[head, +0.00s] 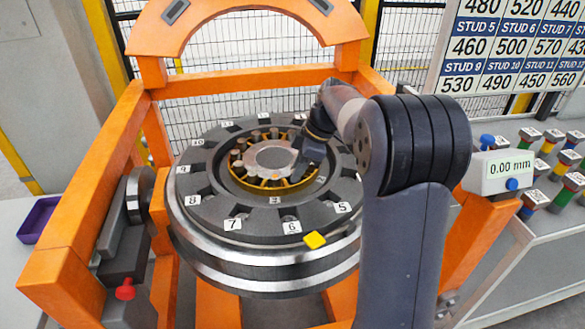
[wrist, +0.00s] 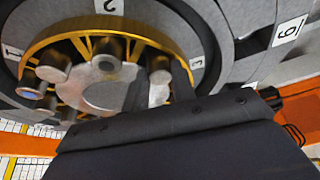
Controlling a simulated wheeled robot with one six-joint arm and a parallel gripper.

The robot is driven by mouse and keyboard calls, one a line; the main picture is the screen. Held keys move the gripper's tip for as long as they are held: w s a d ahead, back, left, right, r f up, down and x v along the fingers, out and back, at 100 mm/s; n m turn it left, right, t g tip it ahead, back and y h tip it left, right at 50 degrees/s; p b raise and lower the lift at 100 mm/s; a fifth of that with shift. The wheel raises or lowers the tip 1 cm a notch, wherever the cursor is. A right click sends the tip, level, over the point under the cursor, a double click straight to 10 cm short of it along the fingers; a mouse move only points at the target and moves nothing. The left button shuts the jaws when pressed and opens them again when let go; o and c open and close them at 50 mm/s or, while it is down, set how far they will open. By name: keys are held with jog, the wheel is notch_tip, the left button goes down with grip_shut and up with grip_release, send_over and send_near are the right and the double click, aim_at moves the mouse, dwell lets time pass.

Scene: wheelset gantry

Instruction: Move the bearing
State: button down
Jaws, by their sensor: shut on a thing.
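The bearing (head: 262,184) is a gold-coloured ring with several grey rollers around a grey hub. It lies in the central opening of the large dark wheel (head: 262,229), which has numbered labels around its face. In the wrist view the bearing's gold rim (wrist: 150,37) and rollers fill the upper left. My gripper (head: 300,172) reaches in from the right at the bearing's right side. In the wrist view my gripper (wrist: 160,85) has one finger on each side of a roller and is shut on the bearing. The fingertips and the bearing's underside are hidden.
An orange gantry (head: 250,84) frames the wheel. A yellow marker (head: 315,240) is on the wheel near label 6. A gauge (head: 509,170) reading 0.00 mm and several coloured studs (head: 564,193) are at the right. A purple tray (head: 38,219) is at the left.

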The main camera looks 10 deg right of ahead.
jog(key=shift+w+d+n+p, duration=0.3)
jog(key=shift+w+d+n, duration=0.1)
jog(key=shift+d+n, duration=0.3)
jog(key=shift+g, duration=0.3)
jog(key=c, duration=1.2)
grip_release()
jog(key=shift+o, duration=0.2)
jog(key=shift+r, duration=0.1)
jog(key=v, duration=1)
jog(key=shift+r, duration=0.3)
jog(key=shift+d, duration=0.15)
